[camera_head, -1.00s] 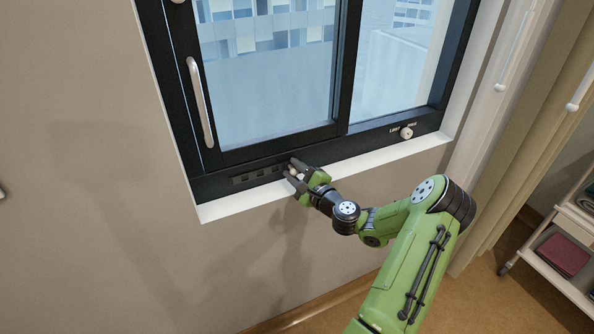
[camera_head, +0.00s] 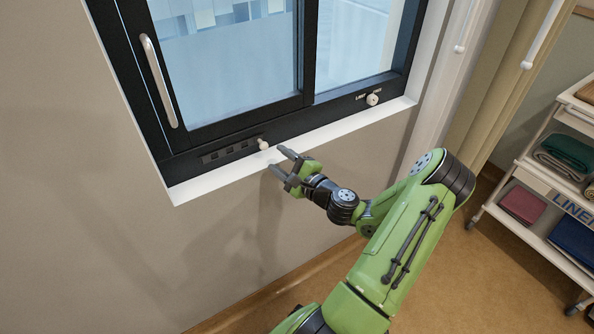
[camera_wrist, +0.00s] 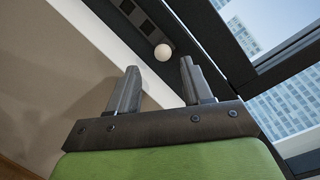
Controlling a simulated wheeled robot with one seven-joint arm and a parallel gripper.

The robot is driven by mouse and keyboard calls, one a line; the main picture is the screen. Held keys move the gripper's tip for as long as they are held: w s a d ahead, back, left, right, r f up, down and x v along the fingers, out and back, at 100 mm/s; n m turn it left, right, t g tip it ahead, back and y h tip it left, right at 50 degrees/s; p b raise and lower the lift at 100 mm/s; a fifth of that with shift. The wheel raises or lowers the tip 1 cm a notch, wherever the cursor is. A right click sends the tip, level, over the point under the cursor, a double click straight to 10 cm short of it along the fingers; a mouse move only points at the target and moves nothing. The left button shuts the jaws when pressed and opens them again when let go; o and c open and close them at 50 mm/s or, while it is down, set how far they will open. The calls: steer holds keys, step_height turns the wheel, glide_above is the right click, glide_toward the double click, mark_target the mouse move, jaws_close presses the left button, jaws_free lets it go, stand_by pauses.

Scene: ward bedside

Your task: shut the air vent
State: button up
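The air vent (camera_head: 229,152) is a dark strip with a few slots in the lower left of the black window frame. Its small pale round knob (camera_head: 263,144) sits at the strip's right end. In the wrist view the knob (camera_wrist: 163,52) shows beyond and between my fingertips, with part of the slotted strip (camera_wrist: 150,28) past it. My gripper (camera_head: 278,160) is open and empty, just right of and below the knob, apart from it. Its two spread fingers also show in the wrist view (camera_wrist: 160,67). I cannot tell how far the slots are covered.
A white sill (camera_head: 330,125) runs below the frame. A vertical handle (camera_head: 159,80) is on the left sash, and another knob (camera_head: 372,99) with small lettering is at the frame's right. A linen trolley (camera_head: 545,165) stands at the right by a curtain (camera_head: 497,110).

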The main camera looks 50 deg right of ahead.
steer(key=s, duration=0.7)
steer(key=shift+s+a+p, duration=0.3)
steer(key=shift+s+a, duration=0.05)
steer(key=shift+a, duration=0.05)
